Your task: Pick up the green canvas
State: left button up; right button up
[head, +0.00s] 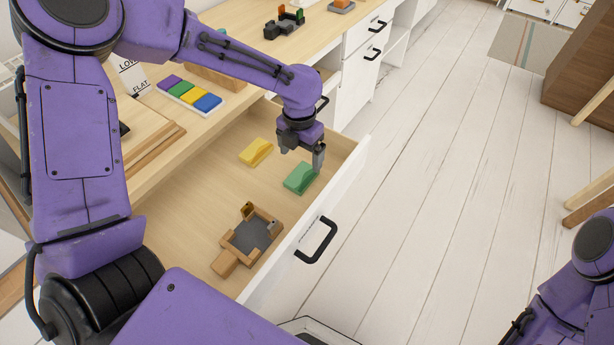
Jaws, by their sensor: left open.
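The green canvas (300,178) is a small green block with a raised, curved top. It lies on the floor of an open wooden drawer (195,220), near the drawer's front panel. My left gripper (302,160) is over the drawer, pointing down, just above and beside the green piece. Its fingers are apart, and I see nothing between them. I cannot tell whether a fingertip touches the green piece. At the lower right, part of my right arm shows, but its gripper is not in view.
A similar yellow piece (256,151) lies left of the green one. A wooden frame-like item with a dark inside (247,240) lies nearer in the drawer. The drawer front has a black handle (316,241). A tray of coloured blocks (190,95) stands on the desk.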

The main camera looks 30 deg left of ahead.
aim_at(301, 176)
pick_arm(q)
notch_tip(301, 176, down, 8)
jog(key=shift+s+r+b, duration=0.15)
jog(key=shift+r+b, duration=0.1)
jog(key=shift+b, duration=0.45)
jog(key=c, duration=1.2)
